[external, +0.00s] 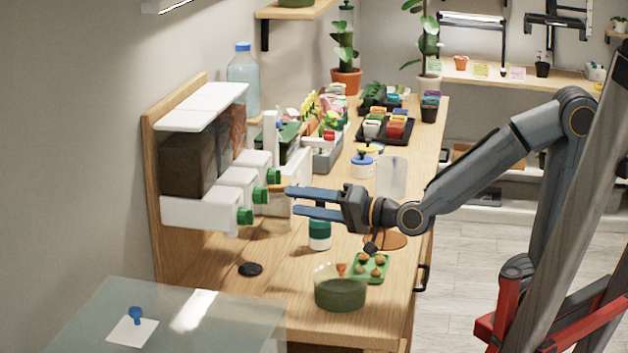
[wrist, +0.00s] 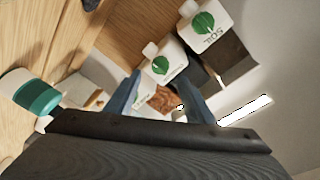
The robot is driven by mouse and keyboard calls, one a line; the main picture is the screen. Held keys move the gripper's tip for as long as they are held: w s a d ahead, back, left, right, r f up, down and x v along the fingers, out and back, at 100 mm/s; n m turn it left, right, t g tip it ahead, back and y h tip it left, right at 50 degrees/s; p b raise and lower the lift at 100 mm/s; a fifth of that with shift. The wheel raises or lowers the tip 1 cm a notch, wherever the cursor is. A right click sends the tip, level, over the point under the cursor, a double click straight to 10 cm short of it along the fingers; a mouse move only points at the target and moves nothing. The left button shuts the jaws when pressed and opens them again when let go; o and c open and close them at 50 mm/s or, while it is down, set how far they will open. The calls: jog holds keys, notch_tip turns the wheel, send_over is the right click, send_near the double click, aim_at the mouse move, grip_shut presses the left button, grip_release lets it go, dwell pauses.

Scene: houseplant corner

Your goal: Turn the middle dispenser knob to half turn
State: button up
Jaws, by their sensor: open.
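The middle knob (external: 260,195) lies between the nearer and farther knobs; in the wrist view the middle knob (wrist: 159,65) is a green disc with a pale diagonal line. My gripper (external: 292,200) is open and empty, fingers pointing left toward the knobs, with a gap from the middle one. In the wrist view, my gripper (wrist: 160,80) has its blue fingertips just below the middle knob. The farther unit shows partly between the fingers.
A green-and-white bottle (external: 320,232) stands on the bench below my gripper. A green bowl (external: 340,290) and a green tray (external: 370,267) sit near the front. A dark disc (external: 250,269) lies on otherwise bare wood below the dispenser. Plants and pots crowd the far bench.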

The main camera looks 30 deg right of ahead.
jog(key=shift+s+d+b, duration=0.1)
jog(key=shift+s+b, duration=0.1)
jog(key=shift+b, duration=0.15)
jog(key=w+d+f+n+g+h+p, duration=0.1)
jog(key=w+d+n+g+h+p, duration=0.15)
jog(key=d+p, duration=0.7)
jog(key=w+d+f+n+g+h+p, duration=0.1)
jog(key=d+f+g+h+p, duration=0.2)
jog(key=d+p, duration=0.6)
jog(key=s+d+r+g+h+p, duration=0.1)
jog(key=s+d+g+h+p, duration=0.1)
jog(key=s+d+p, duration=0.4)
jog(key=s+d+r+g+h+p, duration=0.2)
jog(key=s+d+g+p, duration=0.3)
jog(key=d+p, duration=0.4)
jog(key=s+d+h, duration=0.1)
jog(key=d, duration=0.3)
jog(key=shift+s+d+r, duration=0.15)
jog(key=shift+s+d, duration=0.05)
jog(key=shift+d, duration=0.05)
jog(key=shift+o, duration=0.2)
dwell(1.0)
